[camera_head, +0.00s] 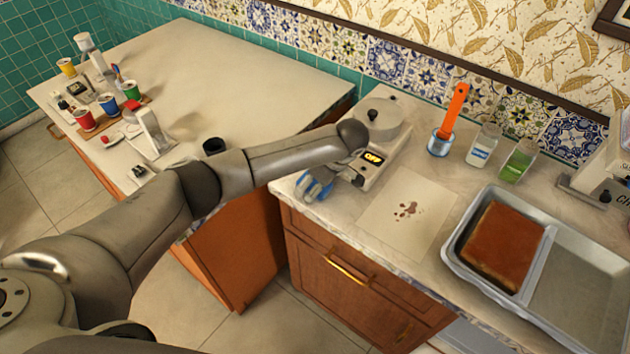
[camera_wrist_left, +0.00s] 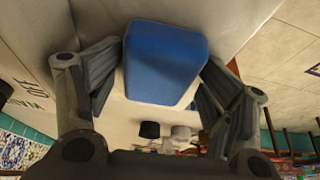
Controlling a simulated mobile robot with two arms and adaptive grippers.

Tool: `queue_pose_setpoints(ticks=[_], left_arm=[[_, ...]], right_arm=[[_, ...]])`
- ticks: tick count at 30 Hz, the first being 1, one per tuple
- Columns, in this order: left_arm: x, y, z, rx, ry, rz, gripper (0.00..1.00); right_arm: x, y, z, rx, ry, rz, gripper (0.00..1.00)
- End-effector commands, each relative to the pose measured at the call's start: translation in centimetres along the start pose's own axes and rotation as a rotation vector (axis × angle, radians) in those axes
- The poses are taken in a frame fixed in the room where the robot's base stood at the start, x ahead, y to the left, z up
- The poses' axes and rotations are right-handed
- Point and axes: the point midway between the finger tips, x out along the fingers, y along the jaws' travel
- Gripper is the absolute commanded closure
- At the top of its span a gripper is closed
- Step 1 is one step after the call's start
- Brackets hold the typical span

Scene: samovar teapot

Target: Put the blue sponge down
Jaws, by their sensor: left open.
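The blue sponge (camera_wrist_left: 165,58) is in the middle of the left wrist view, with a pale layer along its lower edge. It lies between the spread fingers of my left gripper (camera_wrist_left: 156,88), with small gaps showing beside it. In the head view my left gripper (camera_head: 322,186) is low at the counter's left front corner, beside the scale-like device. Only a bit of blue of the sponge (camera_head: 312,190) shows there, partly hidden by the fingers. I cannot tell whether the sponge's whole underside touches the counter. My right gripper is not in view.
A stained sheet (camera_head: 428,205) lies right of the gripper. The device with an OFF display (camera_head: 376,158) stands close behind. A metal tray (camera_head: 585,285) holding a brown slab (camera_head: 505,245) is farther right. A gap separates the left table (camera_head: 240,85).

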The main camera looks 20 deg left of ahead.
Motion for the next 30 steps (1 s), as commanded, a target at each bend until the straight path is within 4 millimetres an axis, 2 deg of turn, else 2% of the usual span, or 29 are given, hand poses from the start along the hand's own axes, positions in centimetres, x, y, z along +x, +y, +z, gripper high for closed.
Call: queue_pose_setpoints(ticks=[8, 13, 16, 20, 25, 30], left_arm=[[-0.1, 0.1, 0.1, 0.002, -0.002, 0.002, 0.27], [-0.5, 0.2, -0.2, 0.002, 0.002, 0.006, 0.27], [-3.1, 0.2, -0.1, 0.002, -0.005, 0.008, 0.27], [-5.9, 0.0, 0.5, 0.002, -0.005, 0.008, 0.27], [-9.7, 0.0, 0.1, 0.0, -0.002, 0.006, 0.27], [-11.5, 0.0, 0.1, 0.0, 0.0, 0.004, 0.27]], right_arm=[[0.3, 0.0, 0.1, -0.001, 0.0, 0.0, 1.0], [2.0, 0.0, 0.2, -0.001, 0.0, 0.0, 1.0], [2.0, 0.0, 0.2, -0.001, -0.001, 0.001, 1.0], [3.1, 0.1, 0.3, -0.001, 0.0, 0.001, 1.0], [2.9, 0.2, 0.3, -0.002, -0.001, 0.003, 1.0], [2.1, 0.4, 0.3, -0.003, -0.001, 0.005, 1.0]])
